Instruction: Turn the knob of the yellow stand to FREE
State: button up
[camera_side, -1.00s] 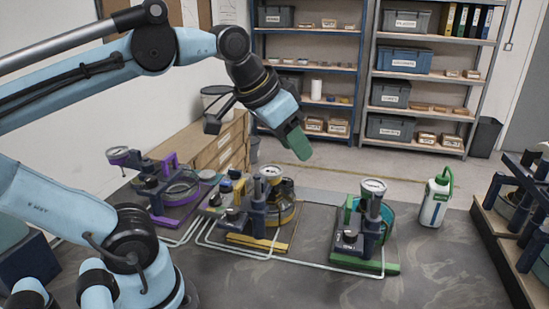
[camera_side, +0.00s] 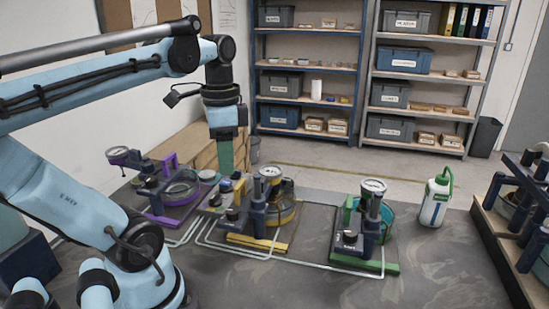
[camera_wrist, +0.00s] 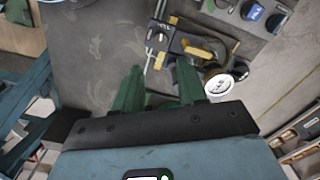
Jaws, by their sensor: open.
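The yellow stand (camera_side: 262,246) is on the table in the side view, with a round white gauge on a dark post and a yellow ring behind it. A dark knob (camera_side: 233,213) sits on its left front part; its setting is too small to read. My gripper (camera_side: 227,165) points straight down, above and slightly left of the knob, apart from it. In the wrist view my gripper (camera_wrist: 160,88) has its two green fingers spread with nothing between them. The stand's white gauge (camera_wrist: 219,85) and yellow part (camera_wrist: 200,52) show beyond the right finger.
A purple stand (camera_side: 168,205) is to the left and a green stand (camera_side: 392,268) to the right. A panel with several knobs (camera_wrist: 232,14) lies close behind the yellow stand. Pale tubes run across the table. A white bottle (camera_side: 434,204) stands at the right. The front table is clear.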

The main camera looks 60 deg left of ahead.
aim_at(231, 210)
notch_tip(231, 210, down, 12)
jog(key=shift+f, duration=0.1)
dwell(0.6)
grip_shut()
